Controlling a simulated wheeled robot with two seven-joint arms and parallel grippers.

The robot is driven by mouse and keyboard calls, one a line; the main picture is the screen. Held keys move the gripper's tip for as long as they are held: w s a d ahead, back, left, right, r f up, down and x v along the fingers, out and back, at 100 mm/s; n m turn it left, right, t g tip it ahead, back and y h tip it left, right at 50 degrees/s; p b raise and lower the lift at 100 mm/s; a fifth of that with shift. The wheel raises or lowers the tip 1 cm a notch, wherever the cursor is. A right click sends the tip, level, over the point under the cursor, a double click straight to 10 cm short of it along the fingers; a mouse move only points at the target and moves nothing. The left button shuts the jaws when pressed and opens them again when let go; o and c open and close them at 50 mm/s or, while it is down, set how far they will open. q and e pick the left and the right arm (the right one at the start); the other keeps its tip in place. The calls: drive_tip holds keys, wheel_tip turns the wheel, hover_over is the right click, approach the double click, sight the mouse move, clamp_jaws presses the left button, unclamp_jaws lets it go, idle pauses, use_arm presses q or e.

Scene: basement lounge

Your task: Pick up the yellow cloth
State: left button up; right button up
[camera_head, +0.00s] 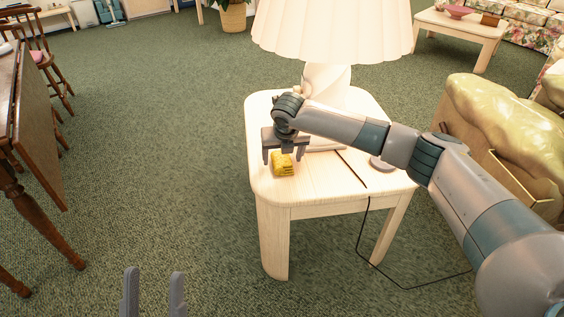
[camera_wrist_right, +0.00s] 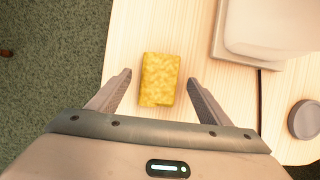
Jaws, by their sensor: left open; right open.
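The yellow cloth (camera_head: 283,164) is a small folded block lying on the pale wooden side table (camera_head: 330,200), near its left edge. My right gripper (camera_head: 285,160) is open and pointed down above the cloth. In the right wrist view the cloth (camera_wrist_right: 159,80) lies between and just beyond the two spread fingers (camera_wrist_right: 160,92), with a gap on each side. My left gripper (camera_head: 153,285) is open and empty at the bottom of the head view, over the carpet.
A lamp (camera_head: 333,30) with a pleated shade stands on the table behind my right arm. A dark cord (camera_head: 362,220) runs down the table's front. A round grey disc (camera_wrist_right: 304,119) lies right of the cloth. A sofa (camera_head: 510,125) is at right; open carpet lies left.

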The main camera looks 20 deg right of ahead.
drive_tip(key=shift+f, duration=0.1)
idle(0.4)
drive_tip(key=c, duration=1.1)
